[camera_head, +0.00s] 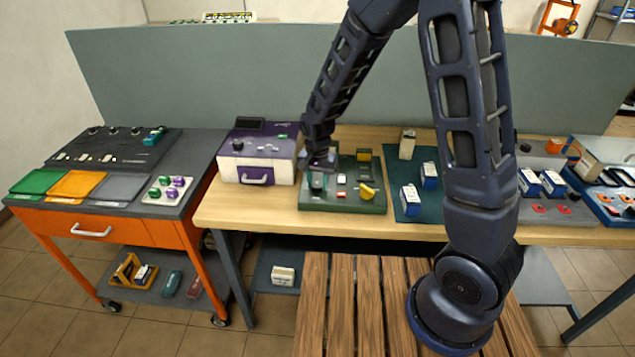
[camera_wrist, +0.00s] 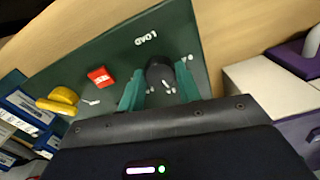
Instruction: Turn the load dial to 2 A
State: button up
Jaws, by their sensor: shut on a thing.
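The load dial (camera_wrist: 160,68) is a dark round knob on a green panel (camera_wrist: 100,45), below the white word LOAD, which reads upside down in the wrist view. A pale pointer mark shows on the dial's lower right edge. The small scale marks around it are too blurred to read. My gripper (camera_wrist: 160,88) has its green fingers on either side of the dial and is shut on it. In the head view, my gripper (camera_head: 319,178) is over the left part of the same green panel (camera_head: 325,207), and the dial is mostly hidden beneath it.
On the panel are a red switch (camera_wrist: 100,76) and a yellow handle (camera_wrist: 60,100). A purple and white box (camera_head: 257,155) stands close to the left. A dark green mat (camera_head: 412,213) with blue and white blocks (camera_head: 410,197) lies right. A grey partition (camera_head: 230,75) stands behind.

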aim_at(318, 185)
jog(key=shift+m, duration=1.1)
jog(key=o, duration=1)
jog(key=shift+r, duration=0.1)
notch_tip(318, 185, up, 11)
jog(key=shift+d, duration=0.1)
